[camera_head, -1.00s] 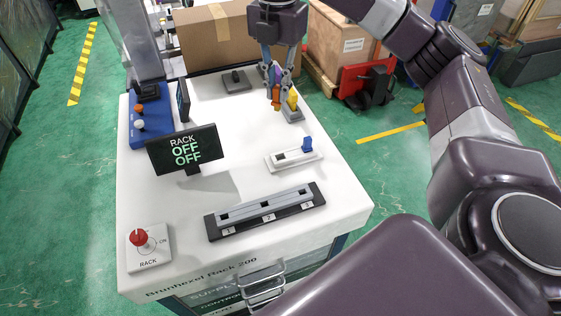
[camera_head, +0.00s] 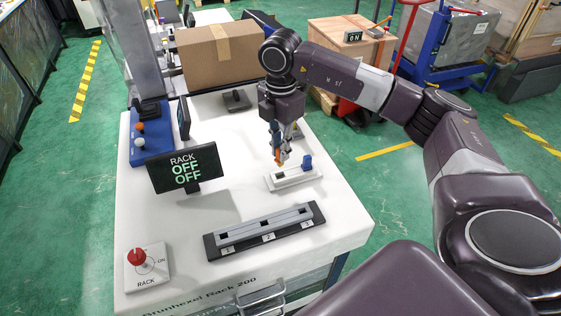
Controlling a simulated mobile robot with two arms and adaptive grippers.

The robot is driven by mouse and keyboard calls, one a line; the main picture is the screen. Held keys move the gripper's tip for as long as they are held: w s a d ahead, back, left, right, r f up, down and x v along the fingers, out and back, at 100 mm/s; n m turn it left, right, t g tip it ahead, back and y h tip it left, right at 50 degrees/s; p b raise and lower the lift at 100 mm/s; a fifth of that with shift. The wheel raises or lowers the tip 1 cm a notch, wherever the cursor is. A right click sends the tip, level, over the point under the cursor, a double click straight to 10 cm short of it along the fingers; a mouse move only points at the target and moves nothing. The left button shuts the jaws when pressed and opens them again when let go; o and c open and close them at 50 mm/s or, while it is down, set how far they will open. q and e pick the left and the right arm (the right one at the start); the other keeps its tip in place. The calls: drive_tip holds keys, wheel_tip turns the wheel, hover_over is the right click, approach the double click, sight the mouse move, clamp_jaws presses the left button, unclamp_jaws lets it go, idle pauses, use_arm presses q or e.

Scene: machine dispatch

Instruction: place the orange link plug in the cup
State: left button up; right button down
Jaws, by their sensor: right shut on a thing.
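My right gripper (camera_head: 281,155) points down, shut on the orange link plug (camera_head: 279,157), above the left end of a white block (camera_head: 294,178). The plug is small and partly hidden by the fingers. Its lower end is close to the dark opening in the block; I cannot tell whether it touches. A blue plug (camera_head: 307,162) stands upright at the block's right end. I see no ordinary drinking cup; which part is the cup is not clear. My left gripper is not in view.
A black slotted rack (camera_head: 265,232) lies in front. A display (camera_head: 185,168) reading OFF OFF and a red knob (camera_head: 137,256) are to the left. A cardboard box (camera_head: 222,55) stands behind. White table surface (camera_head: 215,222) is free between display and rack.

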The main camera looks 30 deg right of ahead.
sight(280, 165)
wheel_tip(280, 165, down, 5)
drive_tip(key=shift+p, duration=0.4)
drive_tip(key=shift+f, duration=0.35)
drive_tip(key=shift+f, duration=0.15)
drive_tip(key=c, duration=1.9)
unclamp_jaws()
drive_tip(key=shift+c, duration=0.2)
